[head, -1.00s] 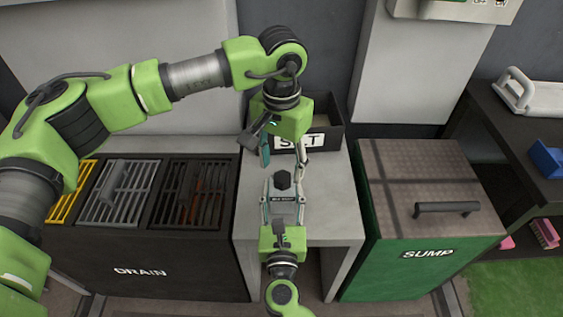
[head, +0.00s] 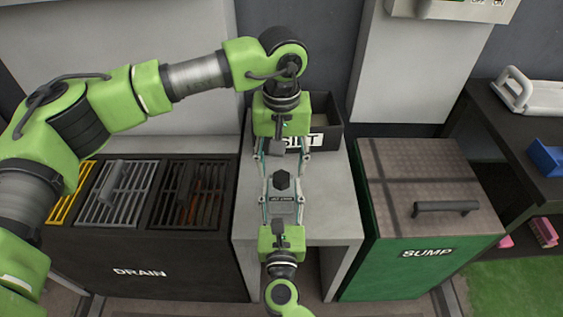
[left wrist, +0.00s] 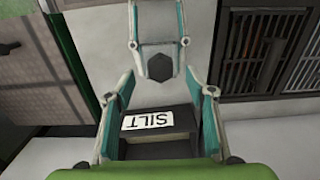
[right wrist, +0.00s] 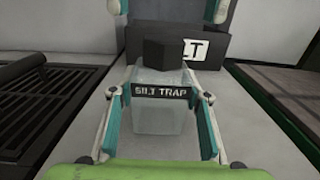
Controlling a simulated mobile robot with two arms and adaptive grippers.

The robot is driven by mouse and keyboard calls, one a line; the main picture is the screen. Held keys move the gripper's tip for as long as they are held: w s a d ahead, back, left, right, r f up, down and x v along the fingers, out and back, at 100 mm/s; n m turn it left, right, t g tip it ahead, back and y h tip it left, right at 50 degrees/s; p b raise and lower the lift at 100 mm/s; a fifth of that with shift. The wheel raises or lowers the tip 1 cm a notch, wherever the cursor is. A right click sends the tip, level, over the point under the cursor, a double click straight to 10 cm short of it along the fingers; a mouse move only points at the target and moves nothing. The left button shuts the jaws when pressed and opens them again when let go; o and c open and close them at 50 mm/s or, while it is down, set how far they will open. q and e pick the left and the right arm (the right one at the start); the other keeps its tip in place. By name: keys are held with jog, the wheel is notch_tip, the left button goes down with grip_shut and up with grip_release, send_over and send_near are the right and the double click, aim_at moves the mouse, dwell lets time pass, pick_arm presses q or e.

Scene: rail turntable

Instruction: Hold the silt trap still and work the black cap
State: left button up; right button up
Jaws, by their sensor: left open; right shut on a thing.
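The silt trap (head: 283,214) stands on the grey bench, a pale translucent body with a dark label. In the right wrist view the trap (right wrist: 155,115) stands upright with its black cap (right wrist: 163,54) on top. The hexagonal cap also shows in the head view (head: 282,181) and left wrist view (left wrist: 160,66). My right gripper (head: 283,208) is shut on the trap's body from the near side, one finger on each side. My left gripper (head: 282,166) is open at the far side of the cap, its fingers spread and apart from it.
A dark open box marked SILT (head: 327,130) stands at the back of the bench (head: 335,205), behind the left gripper. The drain unit (head: 140,250) with grates is on the left. The green SUMP bin (head: 385,268) with a handled lid is on the right.

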aim_at(280, 177)
pick_arm(q)
jog(key=shift+f, duration=1.95)
jog(key=c, duration=1.4)
jog(key=m, duration=0.6)
jog(key=shift+w+a, duration=0.1)
jog(key=m, duration=0.6)
jog(key=shift+a, duration=0.1)
jog(key=o, duration=1.3)
